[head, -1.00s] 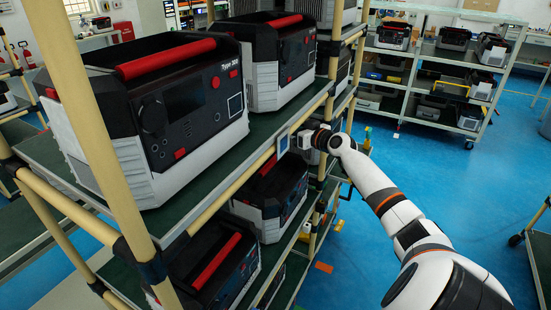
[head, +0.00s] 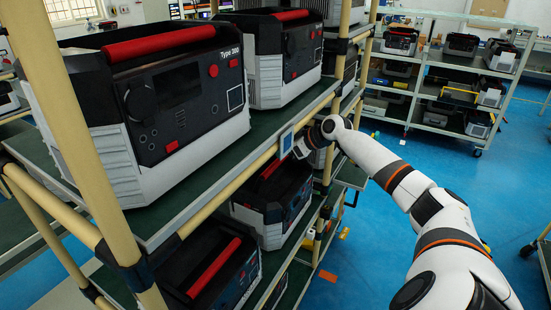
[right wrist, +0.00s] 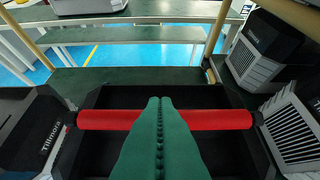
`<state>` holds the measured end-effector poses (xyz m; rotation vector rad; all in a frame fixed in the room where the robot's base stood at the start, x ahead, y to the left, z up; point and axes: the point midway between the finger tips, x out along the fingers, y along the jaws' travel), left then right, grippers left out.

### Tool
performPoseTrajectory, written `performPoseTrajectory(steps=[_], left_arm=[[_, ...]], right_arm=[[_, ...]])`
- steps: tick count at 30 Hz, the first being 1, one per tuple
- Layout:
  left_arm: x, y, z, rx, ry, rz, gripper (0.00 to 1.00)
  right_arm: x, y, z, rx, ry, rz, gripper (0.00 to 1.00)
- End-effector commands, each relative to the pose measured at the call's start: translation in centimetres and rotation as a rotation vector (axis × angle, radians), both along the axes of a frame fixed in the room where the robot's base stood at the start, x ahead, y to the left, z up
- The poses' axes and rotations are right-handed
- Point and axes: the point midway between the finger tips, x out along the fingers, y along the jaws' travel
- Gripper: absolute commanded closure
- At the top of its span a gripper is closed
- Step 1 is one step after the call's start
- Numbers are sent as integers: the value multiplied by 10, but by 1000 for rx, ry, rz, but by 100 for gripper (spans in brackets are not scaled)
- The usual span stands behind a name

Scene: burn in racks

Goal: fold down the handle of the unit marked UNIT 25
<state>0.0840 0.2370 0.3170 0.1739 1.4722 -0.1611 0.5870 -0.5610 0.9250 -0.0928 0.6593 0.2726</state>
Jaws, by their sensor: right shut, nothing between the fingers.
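In the right wrist view a unit with dark end pieces has a red handle (right wrist: 215,119) spanning a dark recess. My right gripper (right wrist: 160,100) has its green fingers shut together with nothing between them. They appear in front of the middle of the handle; I cannot tell whether they touch it. In the head view my right gripper (head: 301,148) reaches in at the shelf edge above the lower shelf, its fingertips hidden. A lower-shelf unit (head: 270,200) with a red handle stands just below it. No UNIT 25 marking is readable. My left gripper is not in view.
Large units marked Type 200 (head: 170,110) fill the upper shelf, whose yellow rail (head: 225,190) and posts stand close to my right arm. Another unit (right wrist: 258,55) stands at the right in the wrist view.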

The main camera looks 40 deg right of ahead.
Motion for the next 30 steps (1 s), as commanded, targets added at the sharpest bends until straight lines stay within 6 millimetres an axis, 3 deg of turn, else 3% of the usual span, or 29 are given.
performPoseTrajectory(steps=[9, 26, 30], left_arm=[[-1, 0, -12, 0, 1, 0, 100], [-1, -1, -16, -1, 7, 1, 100], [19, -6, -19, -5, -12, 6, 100]], right_arm=[[27, 8, -22, 0, -1, 0, 100], [29, 9, -26, 3, -10, 1, 100], [31, 10, -29, 13, -42, 2, 100]])
